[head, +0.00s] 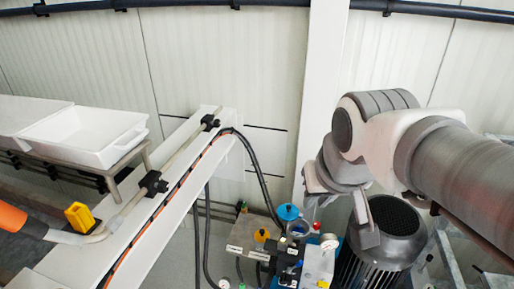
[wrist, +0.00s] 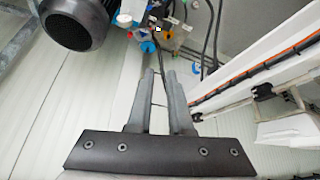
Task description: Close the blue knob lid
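A blue round part, apparently the same lid, shows in the wrist view (wrist: 148,47) just beyond my fingertips. My gripper (wrist: 160,72) is open and empty, with a narrow gap between the fingers. In the head view, my gripper (head: 343,212) hangs to the right of the lid, apart from it.
A dark finned motor (head: 392,225) stands below my arm. A white beam (head: 165,200) with black hoses runs along the left. A white tray (head: 85,135) and a yellow block (head: 80,217) lie further left. A yellow-orange cap (head: 262,235) sits near the lid.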

